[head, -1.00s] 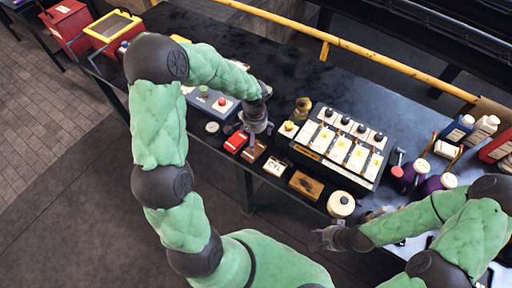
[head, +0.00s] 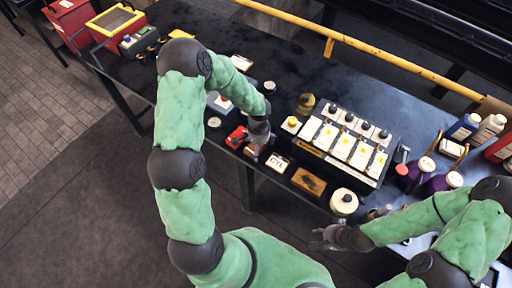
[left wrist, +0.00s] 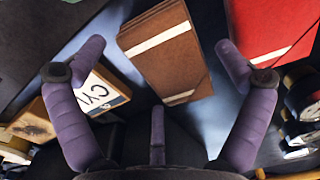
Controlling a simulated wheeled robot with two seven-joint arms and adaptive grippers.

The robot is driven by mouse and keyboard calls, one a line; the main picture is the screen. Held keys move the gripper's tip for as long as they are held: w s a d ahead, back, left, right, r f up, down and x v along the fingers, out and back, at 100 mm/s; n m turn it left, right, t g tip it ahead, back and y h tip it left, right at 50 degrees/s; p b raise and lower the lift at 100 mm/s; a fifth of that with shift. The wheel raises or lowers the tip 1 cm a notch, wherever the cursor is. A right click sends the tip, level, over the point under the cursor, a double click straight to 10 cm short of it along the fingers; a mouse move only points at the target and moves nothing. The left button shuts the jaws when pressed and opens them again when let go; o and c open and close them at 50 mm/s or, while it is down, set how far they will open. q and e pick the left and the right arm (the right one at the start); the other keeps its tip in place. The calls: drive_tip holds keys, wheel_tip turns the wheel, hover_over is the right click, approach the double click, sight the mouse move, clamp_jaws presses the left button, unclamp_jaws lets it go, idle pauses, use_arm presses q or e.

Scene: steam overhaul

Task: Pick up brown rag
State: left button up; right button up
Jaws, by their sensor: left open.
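The brown rag (left wrist: 168,52), folded with pale stripes, lies on the dark bench in the left wrist view, between the spread fingers. My left gripper (left wrist: 163,48) is open above it, with nothing held. In the head view my left gripper (head: 257,143) hangs over the bench's front edge and mostly hides the brown rag. A red rag (left wrist: 268,25) lies just right of the brown one in the left wrist view. My right gripper (head: 322,238) is in front of the bench in the head view; its finger opening is too small to judge.
A block marked CYL (head: 277,163) and a brown wooden box (head: 308,182) lie right of the rag. A switch panel (head: 345,143), a white round jar (head: 343,201) and several bottles (head: 466,127) stand farther right.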

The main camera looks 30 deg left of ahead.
use_arm(q)
drive_tip(key=c, duration=1)
drive_tip(key=shift+c, duration=0.2)
drive_tip(key=shift+r, duration=0.15)
drive_tip(key=shift+r, duration=0.25)
drive_tip(key=r, duration=0.3)
drive_tip(key=shift+s+r+p, duration=0.15)
drive_tip(key=shift+s+p, duration=0.1)
drive_tip(key=shift+p, duration=0.1)
drive_tip(key=s+d+r, duration=0.4)
drive_tip(key=s+r, duration=0.5)
drive_tip(key=s, duration=0.3)
drive_tip(key=shift+s+p, duration=0.4)
